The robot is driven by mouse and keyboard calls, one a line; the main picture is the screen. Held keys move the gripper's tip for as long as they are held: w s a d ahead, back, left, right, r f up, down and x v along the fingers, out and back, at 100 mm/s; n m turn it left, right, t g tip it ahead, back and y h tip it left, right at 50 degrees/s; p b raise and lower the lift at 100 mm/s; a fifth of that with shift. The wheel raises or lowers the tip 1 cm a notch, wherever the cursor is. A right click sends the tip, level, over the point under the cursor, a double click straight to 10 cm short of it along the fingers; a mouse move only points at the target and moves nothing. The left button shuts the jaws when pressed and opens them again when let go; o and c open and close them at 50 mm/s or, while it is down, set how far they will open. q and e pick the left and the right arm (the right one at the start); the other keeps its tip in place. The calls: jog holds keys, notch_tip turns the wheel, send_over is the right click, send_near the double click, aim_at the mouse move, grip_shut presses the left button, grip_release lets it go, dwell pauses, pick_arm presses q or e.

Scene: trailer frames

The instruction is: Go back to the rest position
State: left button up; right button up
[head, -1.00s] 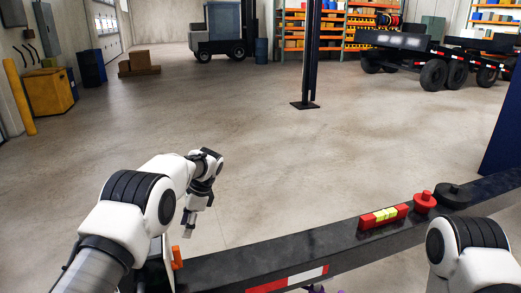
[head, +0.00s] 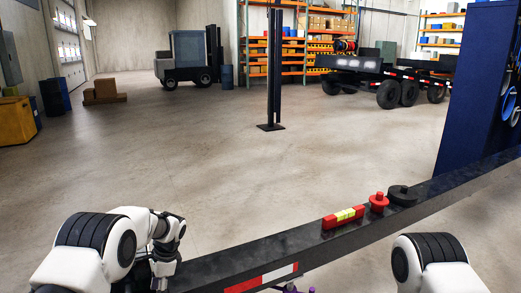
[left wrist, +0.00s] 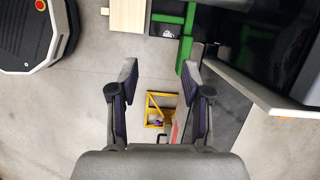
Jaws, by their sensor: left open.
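My left arm, white and black, comes in at the lower left of the head view. Its wrist is bent down beside the left end of the black trailer beam (head: 330,243). My left gripper shows in the left wrist view (left wrist: 164,75), its two fingers wide apart with nothing between them. A small purple piece at the bottom edge is too cut off to identify.
On the beam stand a red level (head: 343,217), a red knobbed piece (head: 378,202) and a black one (head: 402,195). A blue cabinet (head: 472,95) stands at right. The left wrist view shows a yellow frame (left wrist: 151,106) and a green bar (left wrist: 187,48). Open floor lies ahead.

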pick_arm(q)
jog(key=s+d+f+n+h, duration=0.3)
jog(key=s+f+n, duration=0.2)
jog(key=s+f, duration=1.1)
jog(key=s+r+n+t+p, duration=0.1)
jog(key=s+n, duration=0.2)
jog(key=s, duration=0.9)
jog(key=s+r+n, duration=0.2)
jog(key=s+n, duration=0.2)
jog(key=s, duration=0.9)
jog(key=shift+d+r+t+p, duration=0.3)
jog(key=shift+d+t+p, duration=0.05)
jog(key=shift+d+t, duration=0.05)
